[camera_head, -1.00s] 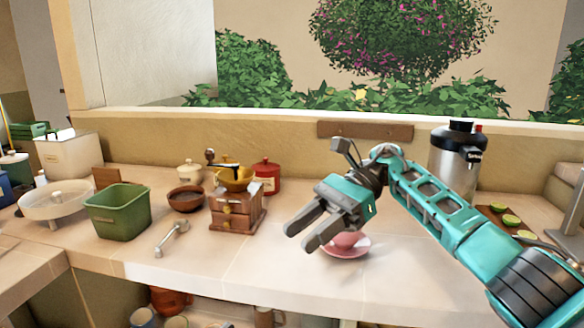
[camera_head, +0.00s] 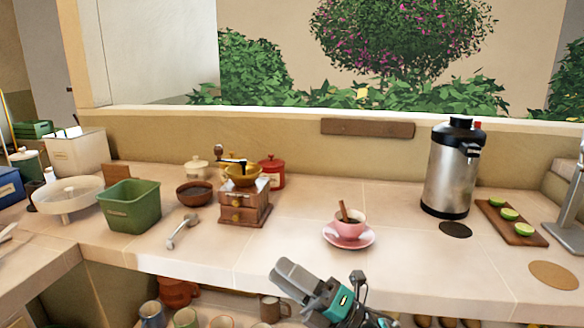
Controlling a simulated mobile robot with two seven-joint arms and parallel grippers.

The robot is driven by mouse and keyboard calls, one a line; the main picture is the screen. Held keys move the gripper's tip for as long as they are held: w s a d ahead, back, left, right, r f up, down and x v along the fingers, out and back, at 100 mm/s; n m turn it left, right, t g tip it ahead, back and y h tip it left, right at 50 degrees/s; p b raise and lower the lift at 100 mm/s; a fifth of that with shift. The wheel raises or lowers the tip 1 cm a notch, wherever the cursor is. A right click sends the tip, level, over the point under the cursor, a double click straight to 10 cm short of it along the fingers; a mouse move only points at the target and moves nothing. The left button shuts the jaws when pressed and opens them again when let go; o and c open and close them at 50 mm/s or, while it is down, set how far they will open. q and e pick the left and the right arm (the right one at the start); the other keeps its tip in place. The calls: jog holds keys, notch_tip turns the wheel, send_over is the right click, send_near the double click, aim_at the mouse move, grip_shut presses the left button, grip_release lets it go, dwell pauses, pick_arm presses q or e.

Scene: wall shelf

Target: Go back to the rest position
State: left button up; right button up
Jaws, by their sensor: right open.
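My right gripper (camera_head: 288,277) is low in the head view, in front of the counter's front edge. Its jaws are open and nothing shows between them. It is apart from the pink cup (camera_head: 349,228), which stands upright on a pink saucer (camera_head: 337,241) on the counter behind it. A brown stick leans in the cup. Most of my right arm is below the picture. My left gripper is not in the picture.
The counter (camera_head: 290,225) has a wooden coffee grinder (camera_head: 244,206), a green bin (camera_head: 130,206) and a metal scoop (camera_head: 182,232). A steel dispenser (camera_head: 448,170) and a lime board (camera_head: 512,222) stand right. Mugs (camera_head: 185,317) sit on the shelf below the counter edge.

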jog(key=s+d+f+m+t+h, duration=0.35)
jog(key=d+f+m+h, duration=0.35)
jog(key=m, duration=0.5)
jog(key=s+d+f+m+t+h, duration=0.3)
jog(key=d+f+m+t+h, duration=0.2)
jog(key=f+m+h, duration=0.55)
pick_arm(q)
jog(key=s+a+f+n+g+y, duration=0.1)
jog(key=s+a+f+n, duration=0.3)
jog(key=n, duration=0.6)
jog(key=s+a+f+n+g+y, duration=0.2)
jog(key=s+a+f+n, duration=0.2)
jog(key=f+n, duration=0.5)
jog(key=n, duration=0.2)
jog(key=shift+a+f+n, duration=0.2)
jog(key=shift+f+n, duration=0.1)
pick_arm(e)
jog(key=s+d+f+m+g+h, duration=0.1)
jog(key=s+d+f+m+g, duration=0.2)
jog(key=s, duration=0.4)
jog(key=s+d+f+m+g+h, duration=0.1)
jog(key=s+d+f+m+g, duration=0.2)
jog(key=s+f+m, duration=0.2)
jog(key=shift+s+d+f+m, duration=0.2)
jog(key=shift+s+f+m, duration=0.2)
jog(key=shift+s+m, duration=0.65)
jog(key=shift+w+g, duration=0.1)
jog(key=shift+g, duration=0.15)
